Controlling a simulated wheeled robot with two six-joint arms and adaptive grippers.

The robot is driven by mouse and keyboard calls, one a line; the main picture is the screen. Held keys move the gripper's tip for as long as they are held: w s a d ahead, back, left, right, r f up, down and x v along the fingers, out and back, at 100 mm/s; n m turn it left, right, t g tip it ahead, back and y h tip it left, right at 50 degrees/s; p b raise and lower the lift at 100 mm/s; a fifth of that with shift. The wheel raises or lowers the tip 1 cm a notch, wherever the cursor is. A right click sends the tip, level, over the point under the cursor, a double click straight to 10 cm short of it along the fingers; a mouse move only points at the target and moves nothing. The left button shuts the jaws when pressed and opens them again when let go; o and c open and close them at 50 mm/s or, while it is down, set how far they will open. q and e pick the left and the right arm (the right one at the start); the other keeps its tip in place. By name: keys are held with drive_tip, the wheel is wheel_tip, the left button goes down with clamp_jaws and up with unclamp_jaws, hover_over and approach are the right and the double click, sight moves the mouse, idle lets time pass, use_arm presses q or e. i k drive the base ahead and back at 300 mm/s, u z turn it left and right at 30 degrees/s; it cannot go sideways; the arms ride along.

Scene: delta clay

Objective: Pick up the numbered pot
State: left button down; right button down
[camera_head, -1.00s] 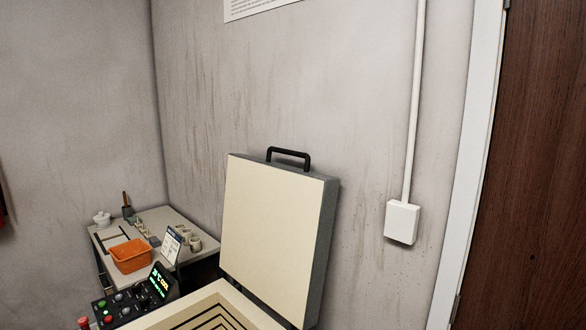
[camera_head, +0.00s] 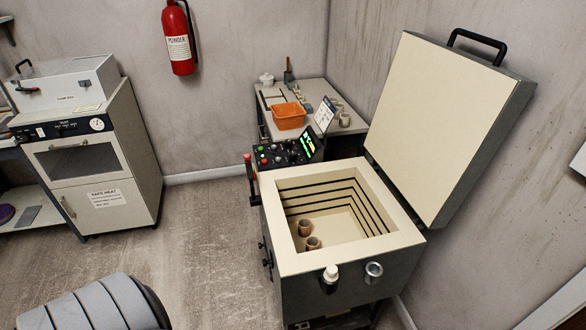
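Two small brown pots stand inside the open kiln (camera_head: 278,225), near its left inner wall. One pot (camera_head: 305,229) is farther back and the other pot (camera_head: 313,243) is closer to the front wall. No number can be read on either at this size. Several small pale cups stand on the back table, one of them a pale cup (camera_head: 344,121) near its front right. Neither of my grippers shows in the head view.
The kiln lid (camera_head: 440,125) stands raised at the right by the wall. A control panel (camera_head: 285,151) is at the kiln's back left. An orange bin (camera_head: 289,116) sits on the back table (camera_head: 313,87). A white oven cabinet (camera_head: 95,160) stands left. Floor (camera_head: 205,235) between is clear.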

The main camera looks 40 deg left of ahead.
sight(313, 242)
drive_tip(key=u, duration=1.15)
